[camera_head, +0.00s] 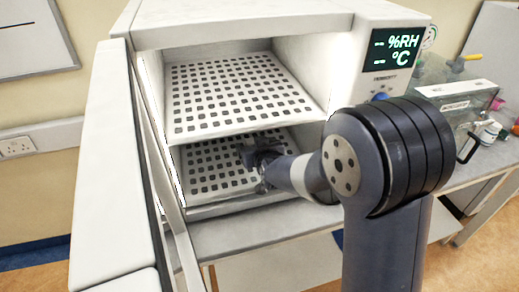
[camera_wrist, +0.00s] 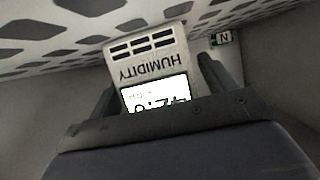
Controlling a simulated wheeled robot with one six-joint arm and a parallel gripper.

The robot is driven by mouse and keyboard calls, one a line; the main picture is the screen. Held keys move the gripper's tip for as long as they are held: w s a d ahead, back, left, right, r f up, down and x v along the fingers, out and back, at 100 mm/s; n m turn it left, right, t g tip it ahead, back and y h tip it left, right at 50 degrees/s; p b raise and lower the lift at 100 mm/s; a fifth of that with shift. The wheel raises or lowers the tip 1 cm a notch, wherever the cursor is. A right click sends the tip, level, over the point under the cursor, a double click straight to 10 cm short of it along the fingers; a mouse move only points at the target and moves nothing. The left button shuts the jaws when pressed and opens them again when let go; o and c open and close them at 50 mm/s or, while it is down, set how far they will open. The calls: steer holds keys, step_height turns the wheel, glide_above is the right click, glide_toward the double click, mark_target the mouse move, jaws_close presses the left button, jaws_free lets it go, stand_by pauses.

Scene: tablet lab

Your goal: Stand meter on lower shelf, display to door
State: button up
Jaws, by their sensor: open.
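The meter (camera_wrist: 152,62) is a pale box with a lit display, the word HUMIDITY and dark vent slots. In the wrist view it stands between the spread fingers of my gripper (camera_wrist: 157,80), its display side toward the camera and its lettering upside down in the picture. Its vent end is by the perforated surface; contact there is unclear. In the head view my gripper (camera_head: 262,158) reaches into the lower compartment, over the perforated lower shelf (camera_head: 205,165). I cannot make out the meter there. The open white door (camera_head: 108,170) is at the left.
The perforated upper shelf (camera_head: 240,95) is bare and lies above my gripper. The cabinet's side walls bound the compartment. A small black tag marked N (camera_wrist: 222,38) shows behind the meter. A bench with labware (camera_head: 460,90) stands at the right.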

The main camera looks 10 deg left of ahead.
steer(key=b+v, duration=0.1)
steer(key=v, duration=1.1)
steer(key=shift+r+b, duration=0.1)
steer(key=shift+b, duration=0.2)
stand_by(0.8)
